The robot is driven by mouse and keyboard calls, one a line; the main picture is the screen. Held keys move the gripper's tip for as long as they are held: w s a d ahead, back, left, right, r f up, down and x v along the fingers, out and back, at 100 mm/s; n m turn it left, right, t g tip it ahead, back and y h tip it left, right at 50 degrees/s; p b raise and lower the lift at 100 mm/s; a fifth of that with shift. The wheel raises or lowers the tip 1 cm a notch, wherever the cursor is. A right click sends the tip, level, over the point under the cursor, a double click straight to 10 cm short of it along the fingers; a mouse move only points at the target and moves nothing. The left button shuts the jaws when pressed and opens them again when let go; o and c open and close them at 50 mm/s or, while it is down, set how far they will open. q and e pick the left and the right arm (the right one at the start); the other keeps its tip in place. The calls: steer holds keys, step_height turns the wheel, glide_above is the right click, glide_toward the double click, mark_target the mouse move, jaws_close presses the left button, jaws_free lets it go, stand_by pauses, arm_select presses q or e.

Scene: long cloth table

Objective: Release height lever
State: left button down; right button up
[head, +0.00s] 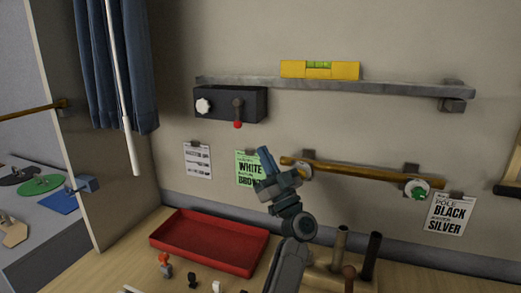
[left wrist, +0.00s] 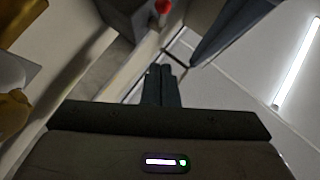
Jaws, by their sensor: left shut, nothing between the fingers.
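The lever (head: 238,111) is on the front of a dark box (head: 218,103) fixed to the wall under a grey rail. It points down and ends in a red ball (head: 238,125); a white knob (head: 203,106) sits to its left. My left gripper (head: 265,155) is below and a little right of the red ball, apart from it, with its fingers pointing up. Its fingers are shut and empty. In the left wrist view the shut fingers (left wrist: 161,83) are in the middle, and the red ball (left wrist: 163,6) shows at the top edge. My right gripper is not in view.
A grey rail (head: 380,89) carries a yellow spirit level (head: 345,70) above. A wooden pole (head: 375,174) hangs on the wall to the right of my gripper. A red tray (head: 210,243) lies on the table below. A blue curtain (head: 130,70) hangs at left with a white rod (head: 124,110).

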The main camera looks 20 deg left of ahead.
mark_target(238, 114)
arm_select(q)
steer(key=w+a+r, duration=0.1)
steer(key=a, duration=0.1)
steer(key=w+a+r, duration=0.2)
steer(key=a, duration=0.1)
steer(key=w+a+r+b, duration=0.1)
steer(key=a+r, duration=0.1)
steer(key=shift+w+a+r, duration=0.1)
steer(key=shift+w+a, duration=0.1)
steer(key=shift+a, duration=0.15)
steer(key=shift+w+a+r, duration=0.15)
steer(key=shift+w+a, duration=0.1)
steer(key=shift+a, duration=0.1)
steer(key=shift+s, duration=0.1)
